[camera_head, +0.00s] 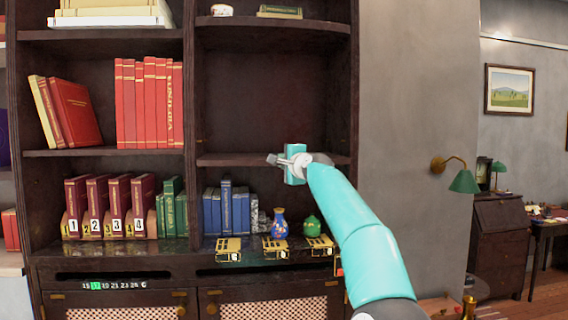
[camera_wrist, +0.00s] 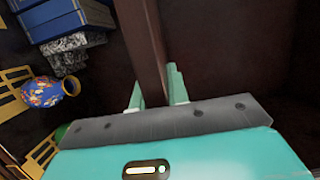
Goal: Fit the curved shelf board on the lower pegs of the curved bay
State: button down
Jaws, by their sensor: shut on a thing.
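The curved bay (camera_head: 275,95) is the dark brown right-hand bay of the bookcase. The dark wooden shelf board (camera_head: 235,159) spans it at mid-height, roughly level. It also shows in the wrist view as a brown strip (camera_wrist: 143,45) running away between the fingers. My gripper (camera_head: 284,160) is at the board's front edge, right of its middle; in the wrist view its fingers (camera_wrist: 156,92) are shut on the board, one on each side. The lower pegs cannot be made out, so I cannot tell whether the board rests on them.
Below the board stand blue books (camera_head: 226,209), a blue patterned vase (camera_head: 280,223) and a green pot (camera_head: 312,226). Brass numbered stands (camera_head: 275,248) line the ledge in front. The left bay holds red books (camera_head: 148,103). A wall lamp (camera_head: 463,181) sticks out at right.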

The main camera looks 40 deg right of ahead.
jog(key=shift+w+d+r, duration=0.1)
jog(key=shift+w+d, duration=0.35)
jog(key=shift+w, duration=0.3)
jog(key=c, duration=1.3)
grip_release()
jog(key=shift+f, duration=0.3)
jog(key=shift+s+r, duration=0.15)
jog(key=shift+s, duration=0.5)
jog(key=v, duration=1.2)
jog(key=shift+s+a, duration=0.2)
jog(key=shift+a, duration=0.05)
